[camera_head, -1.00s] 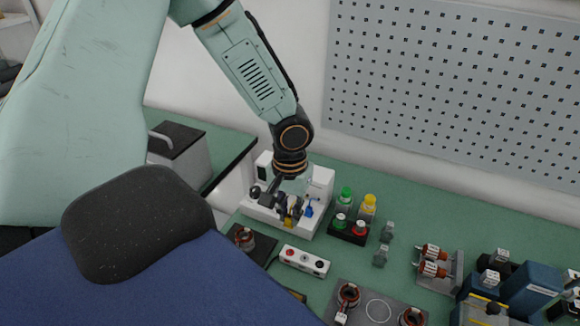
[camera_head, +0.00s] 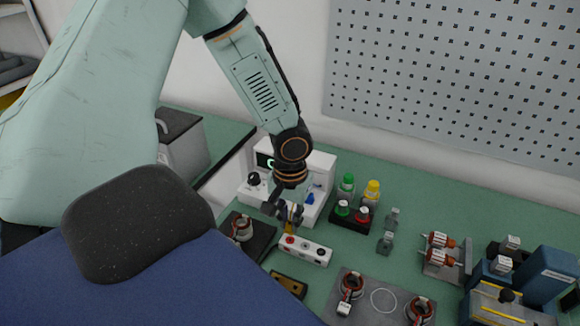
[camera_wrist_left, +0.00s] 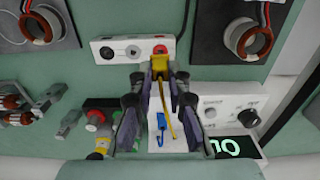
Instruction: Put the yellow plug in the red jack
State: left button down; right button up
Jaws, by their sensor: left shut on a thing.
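My left gripper (camera_head: 289,213) is shut on the yellow plug (camera_wrist_left: 160,64), in front of the white tester. In the wrist view the plug sits between the fingertips (camera_wrist_left: 160,76), and its yellow lead trails back toward the tester. The red jack (camera_wrist_left: 160,49) is at one end of the white jack box (camera_head: 318,255). The plug's front end is right at the red jack in the wrist view; I cannot tell whether it touches or enters it. In the head view the red jack (camera_head: 290,240) lies just below the gripper. My right gripper is out of view.
The white tester (camera_head: 318,172) stands behind the gripper, with a blue plug (camera_wrist_left: 161,122) at its front. Green and yellow bottles (camera_head: 371,192) and a black button box (camera_head: 351,219) stand to the right. A stator (camera_head: 242,229) on a dark plate is left of the jack box.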

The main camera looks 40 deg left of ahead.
pick_arm(q)
jog(key=shift+f, duration=0.65)
jog(key=shift+f+b, duration=0.35)
jog(key=shift+f, duration=0.8)
dwell(1.4)
jog(key=c, duration=1.2)
grip_release()
notch_tip(320, 180, up, 12)
jog(key=shift+r, duration=0.1)
